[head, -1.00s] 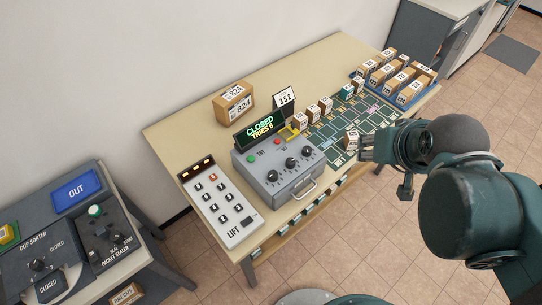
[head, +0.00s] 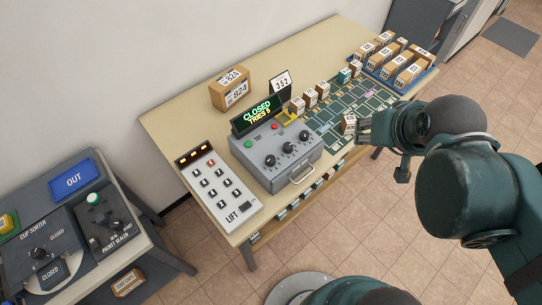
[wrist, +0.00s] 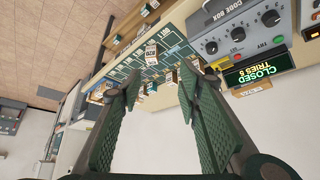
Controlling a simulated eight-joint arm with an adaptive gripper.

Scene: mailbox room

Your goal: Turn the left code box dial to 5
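The grey code box (head: 276,170) stands on the table with three black dials on top and a display reading CLOSED, TRIES 5. Its left dial (head: 270,161) is nearest the lift panel; its pointer setting is too small to read. In the wrist view, which is turned over, the left dial (wrist: 270,18) is at the upper right. My gripper (head: 364,128) is to the right of the code box, apart from it, beside a small numbered box. In the wrist view my gripper (wrist: 160,84) has its fingers apart with nothing between them.
A LIFT panel (head: 218,190) lies left of the code box. Small numbered boxes (head: 349,124) stand on the green board (head: 335,114). A cup sorter (head: 38,250) is at left.

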